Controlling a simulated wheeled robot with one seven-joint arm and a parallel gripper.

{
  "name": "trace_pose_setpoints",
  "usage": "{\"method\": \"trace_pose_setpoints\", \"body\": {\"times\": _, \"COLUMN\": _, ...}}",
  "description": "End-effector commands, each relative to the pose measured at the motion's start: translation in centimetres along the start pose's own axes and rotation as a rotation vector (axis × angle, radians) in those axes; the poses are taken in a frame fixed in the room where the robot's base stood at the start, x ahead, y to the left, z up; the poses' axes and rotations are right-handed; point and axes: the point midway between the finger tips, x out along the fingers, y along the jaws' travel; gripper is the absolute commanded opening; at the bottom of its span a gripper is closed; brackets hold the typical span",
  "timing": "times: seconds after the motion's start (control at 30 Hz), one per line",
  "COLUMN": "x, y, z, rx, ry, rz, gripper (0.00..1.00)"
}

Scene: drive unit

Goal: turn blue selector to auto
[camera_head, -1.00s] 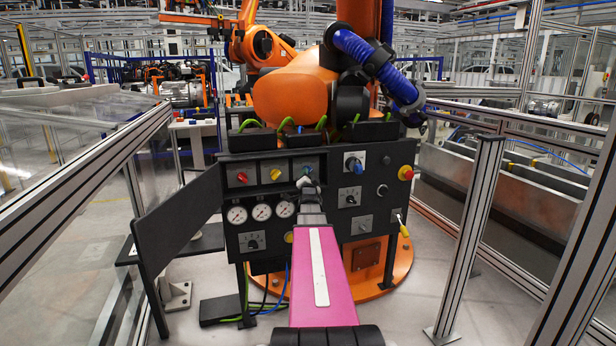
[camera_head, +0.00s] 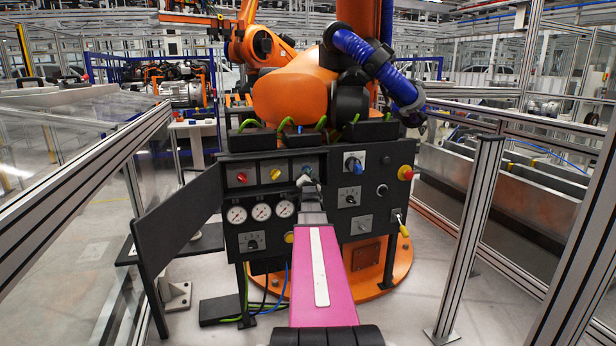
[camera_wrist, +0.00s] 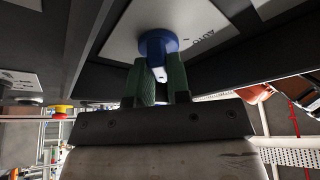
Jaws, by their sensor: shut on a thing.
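The blue selector (camera_wrist: 157,44) is a round blue knob on a light plate (camera_wrist: 120,30) in the wrist view. Lettering reading "AUTO" (camera_wrist: 212,36) shows on the plate to its right. The green fingers of my gripper (camera_wrist: 159,82) are shut on the selector from both sides. In the head view my gripper (camera_head: 305,182) is at the right end of the row with the red selector (camera_head: 242,177) and yellow selector (camera_head: 275,174). It covers most of the blue selector there. The direction of the selector's pointer cannot be told.
Another blue knob (camera_head: 354,163) sits on the panel to the right, with a red button (camera_head: 405,173) beyond it. Gauges (camera_head: 261,212) are below the selectors. An open black door (camera_head: 178,222) stands at the left. Fence posts (camera_head: 468,240) flank the right side.

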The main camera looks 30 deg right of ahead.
Motion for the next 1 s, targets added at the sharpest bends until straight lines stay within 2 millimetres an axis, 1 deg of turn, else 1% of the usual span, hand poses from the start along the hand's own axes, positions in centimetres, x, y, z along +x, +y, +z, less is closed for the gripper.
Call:
{"method": "trace_pose_setpoints", "body": {"times": 0.27, "x": 0.01, "y": 0.25, "z": 0.02, "rx": -0.184, "ry": -0.001, "rz": -0.074, "gripper": 0.0}}
{"method": "trace_pose_setpoints", "body": {"times": 1.0, "x": 0.13, "y": 0.66, "z": -0.26, "rx": -0.833, "ry": -0.001, "rz": -0.344, "gripper": 0.0}}
